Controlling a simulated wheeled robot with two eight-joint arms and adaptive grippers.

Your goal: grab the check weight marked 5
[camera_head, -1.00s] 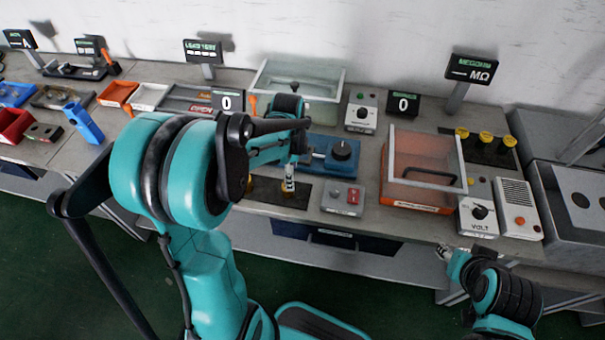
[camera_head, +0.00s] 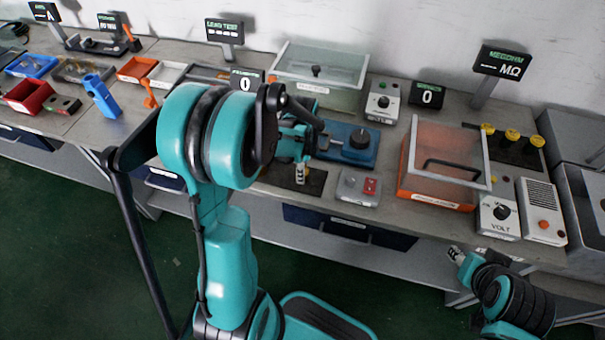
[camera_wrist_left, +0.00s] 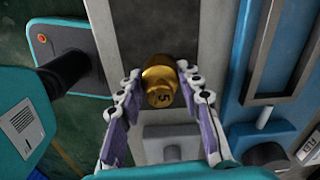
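A brass check weight (camera_wrist_left: 160,84) marked 5 stands on a dark grey strip in the left wrist view. My left gripper (camera_wrist_left: 160,72) is open, its two fingertips on either side of the weight. The right finger is very near the weight and a small gap shows at the left one; I cannot tell whether either touches. In the head view my left gripper (camera_head: 300,174) points down over the bench's dark mat (camera_head: 280,180), and the weight is hard to make out there. My right gripper (camera_head: 455,254) is low at the bench's front edge, too small to read.
A grey box with a red button (camera_head: 358,188) and a blue device with a black knob (camera_head: 345,145) stand right of the left gripper. Farther right are an orange clear-lidded box (camera_head: 440,170) and a VOLT meter (camera_head: 499,214). Red and blue bins (camera_head: 28,97) lie far left.

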